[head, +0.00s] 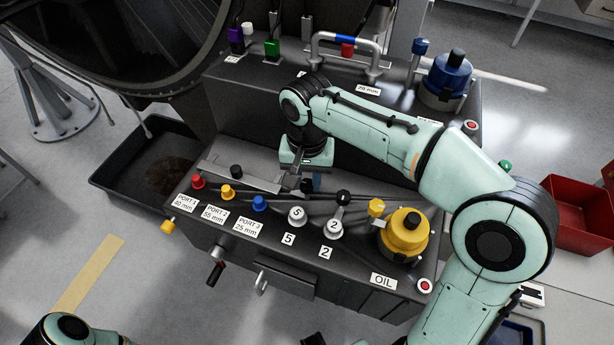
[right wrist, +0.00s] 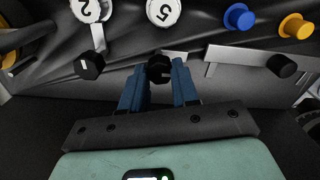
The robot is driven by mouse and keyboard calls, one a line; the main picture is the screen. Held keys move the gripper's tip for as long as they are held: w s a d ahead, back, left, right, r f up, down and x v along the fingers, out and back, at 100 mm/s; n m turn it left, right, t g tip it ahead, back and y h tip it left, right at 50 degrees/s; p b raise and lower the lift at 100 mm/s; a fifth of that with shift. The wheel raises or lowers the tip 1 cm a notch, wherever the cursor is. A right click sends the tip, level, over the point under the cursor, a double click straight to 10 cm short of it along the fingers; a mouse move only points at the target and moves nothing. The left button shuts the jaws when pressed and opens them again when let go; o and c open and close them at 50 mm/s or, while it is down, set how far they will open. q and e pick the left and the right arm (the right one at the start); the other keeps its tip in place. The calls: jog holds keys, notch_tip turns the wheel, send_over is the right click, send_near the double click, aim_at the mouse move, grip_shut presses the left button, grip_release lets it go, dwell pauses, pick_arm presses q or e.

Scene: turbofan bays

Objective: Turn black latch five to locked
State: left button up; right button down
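The white hub marked 5 (head: 297,215) stands on the dark console above a label 5. It also shows in the right wrist view (right wrist: 163,12). Black latch five's knob (right wrist: 159,69) sits between the two blue fingertips of my right gripper (right wrist: 159,76), which flank it closely and look closed on it. In the head view my right gripper (head: 307,183) reaches down behind hub 5 and mostly hides that knob. My left gripper is out of view; only part of its arm shows at bottom left.
Latch two's black knob (head: 343,195) stands right of latch five. A grey bar with a black knob (head: 236,170) lies to the left. Red, yellow and blue (head: 260,203) port knobs line the left front. A yellow oil cap (head: 407,232) stands at the right.

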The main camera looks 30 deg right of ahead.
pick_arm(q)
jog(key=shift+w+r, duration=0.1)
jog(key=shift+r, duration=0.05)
pick_arm(e)
jog(key=shift+n, duration=0.4)
jog(key=n+p, duration=0.1)
jog(key=n, duration=0.2)
jog(key=shift+r+n+p, duration=0.1)
jog(key=shift+n+p, duration=0.2)
jog(key=shift+n, duration=0.1)
jog(key=n+p, duration=0.1)
jog(key=n, duration=0.3)
jog(key=n+p, duration=0.1)
jog(key=n, duration=0.4)
pick_arm(q)
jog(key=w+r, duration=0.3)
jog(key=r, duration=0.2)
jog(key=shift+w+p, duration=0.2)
jog(key=shift+p, duration=0.15)
pick_arm(e)
jog(key=n, duration=0.4)
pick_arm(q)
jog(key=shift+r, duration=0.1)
pick_arm(e)
jog(key=shift+n, duration=0.3)
jog(key=c, duration=0.8)
grip_release()
jog(key=shift+c, duration=0.2)
